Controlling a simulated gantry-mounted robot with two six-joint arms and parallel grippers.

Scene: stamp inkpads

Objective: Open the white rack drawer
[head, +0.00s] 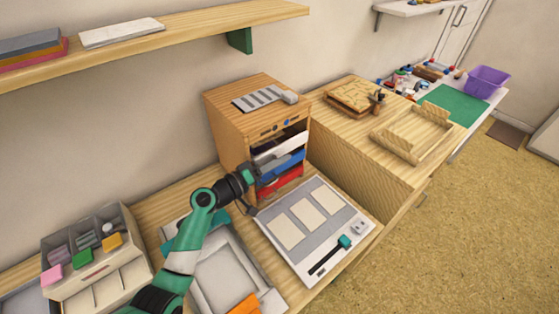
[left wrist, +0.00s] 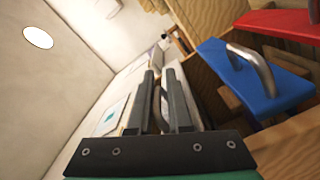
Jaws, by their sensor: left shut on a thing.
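The wooden rack (head: 228,120) stands against the wall with a white drawer (head: 281,145), a blue drawer (head: 291,166) and a red drawer (head: 284,181) stacked from top to bottom. My left gripper (head: 292,159) is at the rack front, at the height of the white and blue drawers, and partly covers them. In the left wrist view its two fingers (left wrist: 160,98) are shut on a grey bar handle, which seems to be the white drawer's. The blue drawer (left wrist: 255,85) with its grey handle and the red drawer (left wrist: 285,25) show beside them. My right gripper is not in view.
A stamp board (head: 318,262) with pale cards lies in front of the rack. A grey tray (head: 235,285) lies under my arm, and an organizer (head: 75,240) with colored blocks stands at left. A wooden frame tray (head: 418,150) lies on the counter at right.

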